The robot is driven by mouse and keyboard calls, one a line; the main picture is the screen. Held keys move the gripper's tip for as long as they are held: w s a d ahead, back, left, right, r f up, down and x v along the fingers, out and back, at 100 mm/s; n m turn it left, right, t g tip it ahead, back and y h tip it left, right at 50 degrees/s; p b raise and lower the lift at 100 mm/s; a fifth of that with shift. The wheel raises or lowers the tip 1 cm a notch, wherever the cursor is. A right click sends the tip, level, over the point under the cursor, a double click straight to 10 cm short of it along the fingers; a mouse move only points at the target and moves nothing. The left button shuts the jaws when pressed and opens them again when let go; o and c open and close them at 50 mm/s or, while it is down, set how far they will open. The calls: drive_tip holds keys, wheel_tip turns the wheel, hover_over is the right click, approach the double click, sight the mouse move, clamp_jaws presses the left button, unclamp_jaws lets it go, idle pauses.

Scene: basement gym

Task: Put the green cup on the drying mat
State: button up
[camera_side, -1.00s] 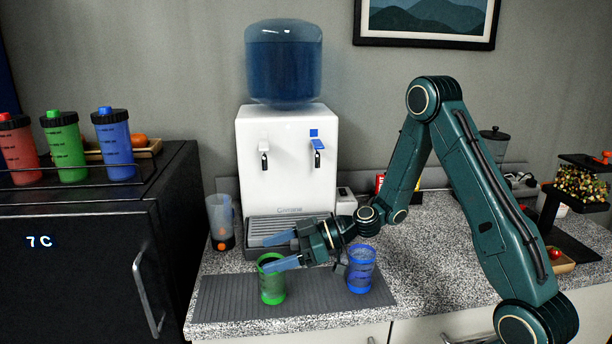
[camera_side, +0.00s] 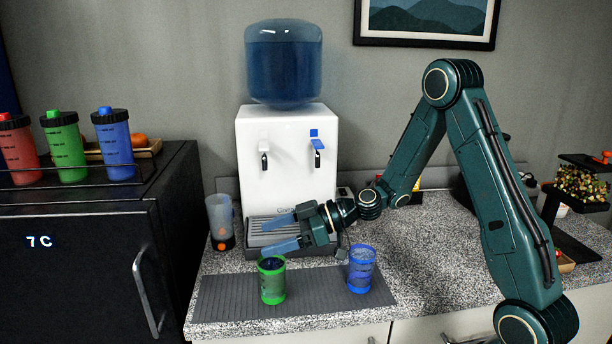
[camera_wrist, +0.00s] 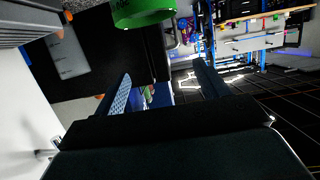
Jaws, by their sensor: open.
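The green cup (camera_side: 272,281) stands upright on the grey drying mat (camera_side: 230,297), on its left half. A blue cup (camera_side: 361,270) stands upright on the mat's right part. My gripper (camera_side: 281,234) is open and empty, above and behind the green cup and apart from it, in front of the water dispenser. In the wrist view, my gripper's fingers (camera_wrist: 166,82) are spread with nothing between them. Part of the green cup (camera_wrist: 143,14) shows at the top edge of the wrist view, outside the fingers.
A white water dispenser (camera_side: 287,151) with a drip tray (camera_side: 262,238) stands behind the mat. Red, green and blue bottles (camera_side: 64,146) stand on the black fridge (camera_side: 75,255). The mat between the two cups is clear.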

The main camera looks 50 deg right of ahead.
drive_tip(key=s+a+r+g+h, duration=0.3)
drive_tip(key=s+r+g+h, duration=0.15)
drive_tip(key=s, duration=0.55)
drive_tip(key=s+d+r+m+h, duration=0.2)
drive_tip(key=s+d+m+h, duration=0.1)
drive_tip(key=s, duration=0.6)
drive_tip(key=s+d+r+m+h, duration=0.3)
drive_tip(key=s+m, duration=0.3)
drive_tip(key=s, duration=0.3)
drive_tip(key=shift+d+r, duration=0.2)
drive_tip(key=shift+d, duration=0.05)
